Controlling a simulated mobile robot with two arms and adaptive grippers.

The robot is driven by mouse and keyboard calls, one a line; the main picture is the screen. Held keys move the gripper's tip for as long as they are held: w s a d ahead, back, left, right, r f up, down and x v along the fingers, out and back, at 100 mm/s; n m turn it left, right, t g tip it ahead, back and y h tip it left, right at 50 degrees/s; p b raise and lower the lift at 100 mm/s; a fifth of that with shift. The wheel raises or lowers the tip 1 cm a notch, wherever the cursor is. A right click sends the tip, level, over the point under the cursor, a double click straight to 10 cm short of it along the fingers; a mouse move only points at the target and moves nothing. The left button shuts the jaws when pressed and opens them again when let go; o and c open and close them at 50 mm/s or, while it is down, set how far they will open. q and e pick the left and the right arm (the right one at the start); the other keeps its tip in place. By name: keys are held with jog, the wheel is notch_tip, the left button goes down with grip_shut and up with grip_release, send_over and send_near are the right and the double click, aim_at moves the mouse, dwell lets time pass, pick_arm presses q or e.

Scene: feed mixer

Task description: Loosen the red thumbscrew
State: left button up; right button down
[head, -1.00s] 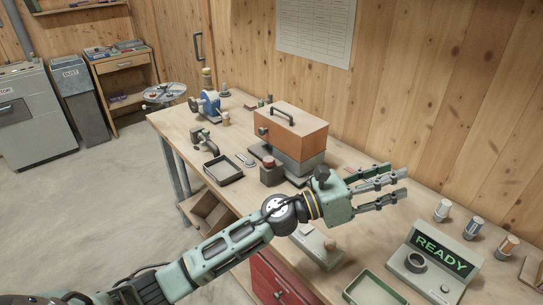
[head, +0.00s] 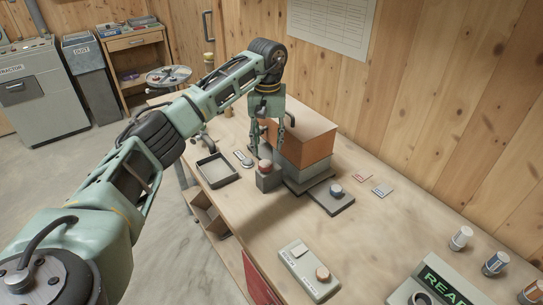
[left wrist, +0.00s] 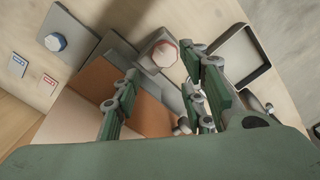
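A red knob (head: 265,165) sits on a small dark grey block at the front of the brown box (head: 305,138). The left wrist view shows it beyond the fingers, as a pale face with a red rim (left wrist: 165,53). A small metal part (left wrist: 183,126) shows between the fingers by the box; I cannot tell which of the two is the thumbscrew. My left gripper (head: 270,150) points down at the box's left end, its fingers spread and empty (left wrist: 165,98). It is close to the box; contact cannot be told. My right gripper is out of view.
A black tray (head: 217,170) lies to the left of the block. A plate with a blue knob (head: 336,190) and two small cards are to the right. The bench between is clear.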

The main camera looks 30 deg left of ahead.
aim_at(268, 163)
pick_arm(q)
notch_tip(268, 163, down, 6)
jog(key=shift+s+f+p, duration=0.1)
jog(key=shift+p, duration=0.85)
jog(key=shift+f, duration=0.4)
jog(key=shift+c, duration=0.4)
jog(key=shift+r, duration=0.1)
grip_shut()
jog(key=shift+n, duration=0.3)
